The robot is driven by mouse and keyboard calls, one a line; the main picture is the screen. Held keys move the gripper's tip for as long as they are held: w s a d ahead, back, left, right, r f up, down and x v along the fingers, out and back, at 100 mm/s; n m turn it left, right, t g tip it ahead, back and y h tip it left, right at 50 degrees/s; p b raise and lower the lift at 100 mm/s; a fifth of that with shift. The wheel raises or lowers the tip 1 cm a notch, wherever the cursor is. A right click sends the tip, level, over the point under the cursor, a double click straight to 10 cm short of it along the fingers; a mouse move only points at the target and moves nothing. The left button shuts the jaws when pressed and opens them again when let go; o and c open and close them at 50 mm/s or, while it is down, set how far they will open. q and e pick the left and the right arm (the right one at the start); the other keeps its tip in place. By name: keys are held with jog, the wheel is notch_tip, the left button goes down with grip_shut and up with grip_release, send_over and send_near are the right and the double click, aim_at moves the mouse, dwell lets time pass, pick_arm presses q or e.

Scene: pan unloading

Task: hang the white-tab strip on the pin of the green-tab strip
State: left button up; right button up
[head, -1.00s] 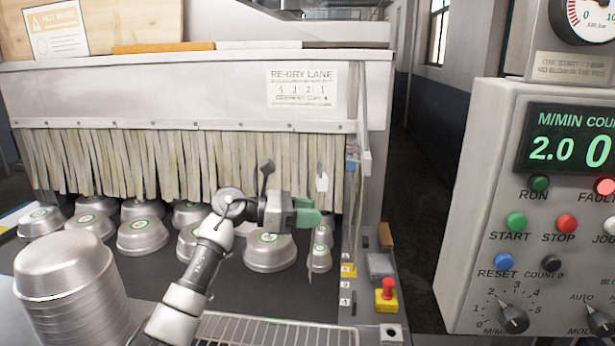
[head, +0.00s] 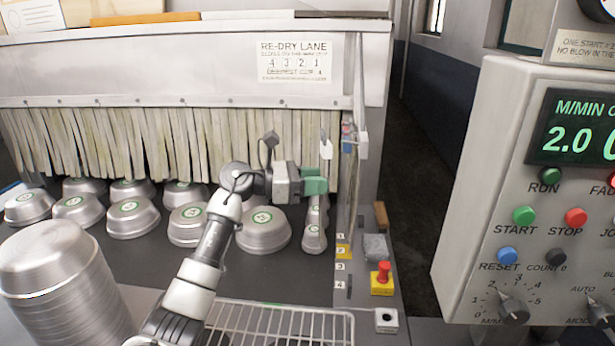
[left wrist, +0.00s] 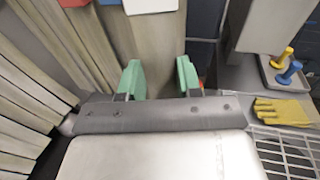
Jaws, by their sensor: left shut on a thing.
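My left gripper (head: 316,183), with green fingers, is at the right end of the curtain, above the belt. In the left wrist view it (left wrist: 160,80) is shut on a beige strip (left wrist: 150,58), which runs between the fingers. A white tab (left wrist: 150,5) shows at the top of that strip. In the head view the white tab (head: 326,149) stands just above the fingers. I cannot make out a green-tab strip or its pin. A blue and a red tab show beside the white one in the left wrist view. My right gripper is not in view.
A row of curtain strips (head: 130,145) hangs left of the gripper. Several upturned pans (head: 262,235) lie on the belt below. A side post (head: 372,150) stands close to the right. A red stop button (head: 383,272) and a control panel (head: 545,210) are further right.

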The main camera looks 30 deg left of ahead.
pick_arm(q)
jog(key=d, duration=0.1)
jog(key=w+d, duration=0.1)
jog(key=d, duration=0.1)
jog(key=w+d+p, duration=0.1)
jog(key=d, duration=0.1)
jog(key=shift+f, duration=0.3)
jog(key=shift+w+d, duration=0.15)
jog(key=shift+c, duration=0.3)
dwell(0.5)
jog(key=o, duration=0.9)
jog(key=shift+o, duration=0.9)
jog(key=shift+w+f, duration=0.1)
